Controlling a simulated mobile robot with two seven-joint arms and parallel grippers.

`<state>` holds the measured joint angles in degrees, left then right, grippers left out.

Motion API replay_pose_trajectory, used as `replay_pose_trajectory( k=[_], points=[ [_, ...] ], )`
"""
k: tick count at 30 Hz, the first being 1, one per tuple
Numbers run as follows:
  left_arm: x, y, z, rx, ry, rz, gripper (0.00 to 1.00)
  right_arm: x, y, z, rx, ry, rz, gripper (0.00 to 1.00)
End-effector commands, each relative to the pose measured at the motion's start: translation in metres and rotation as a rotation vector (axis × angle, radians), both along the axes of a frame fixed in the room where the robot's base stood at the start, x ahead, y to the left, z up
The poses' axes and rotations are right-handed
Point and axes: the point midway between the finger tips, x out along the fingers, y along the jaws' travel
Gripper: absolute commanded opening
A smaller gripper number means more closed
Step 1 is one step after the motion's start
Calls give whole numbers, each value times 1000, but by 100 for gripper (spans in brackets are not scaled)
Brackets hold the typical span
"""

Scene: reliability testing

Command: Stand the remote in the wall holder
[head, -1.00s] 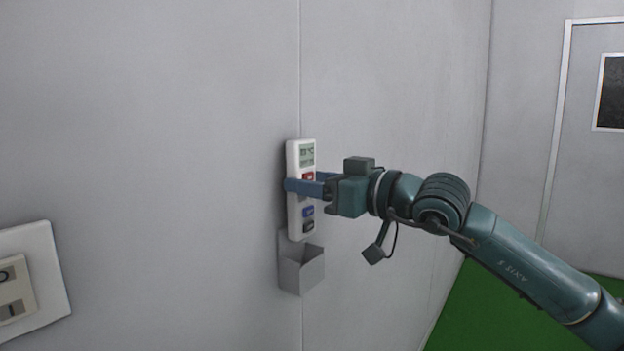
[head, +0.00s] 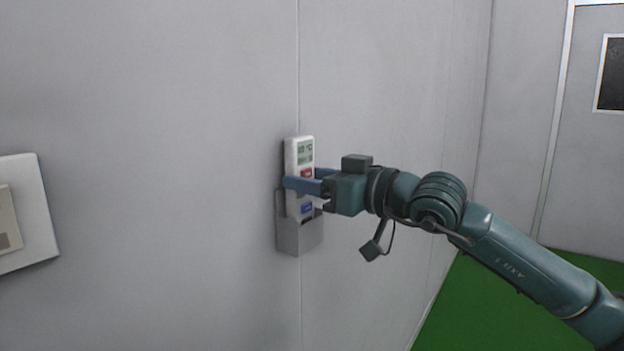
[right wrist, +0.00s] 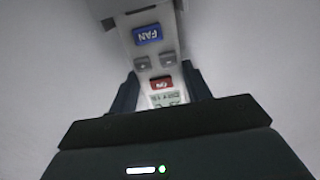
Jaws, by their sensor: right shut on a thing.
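The white remote (head: 304,154) stands upright against the wall, with a small screen at its top and red and blue buttons below. Its lower end is inside the grey wall holder (head: 299,239), whose front hides the bottom of the remote. My right gripper (head: 303,182) is shut on the remote around its middle, coming in from the right. In the right wrist view the remote (right wrist: 150,58) shows between the fingers, with its blue FAN button and red button visible. My left gripper is not in view.
A white switch plate (head: 40,215) is on the wall at the far left. The grey wall (head: 150,100) around the holder is bare. A door (head: 590,150) and green floor (head: 470,300) are at the right.

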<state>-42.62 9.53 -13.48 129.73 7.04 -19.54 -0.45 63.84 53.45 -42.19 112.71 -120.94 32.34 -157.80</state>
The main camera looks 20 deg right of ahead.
Motion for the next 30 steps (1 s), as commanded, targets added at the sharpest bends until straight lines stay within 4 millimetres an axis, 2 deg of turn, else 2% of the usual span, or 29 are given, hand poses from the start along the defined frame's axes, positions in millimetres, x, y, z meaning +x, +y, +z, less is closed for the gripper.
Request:
replay_pose_trajectory(
  k=[6,7,16,25,30],
  points=[
    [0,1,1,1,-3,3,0,0,0,1,1,-2,0,22],
    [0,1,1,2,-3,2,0,0,0,1,1,-2,0,49],
    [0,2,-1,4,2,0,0,0,0,1,1,-1,0,74],
    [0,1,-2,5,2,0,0,-2,-2,-1,-1,1,-1,74],
    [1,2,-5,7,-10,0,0,-18,-16,-2,-4,0,-4,74]
  ],
)
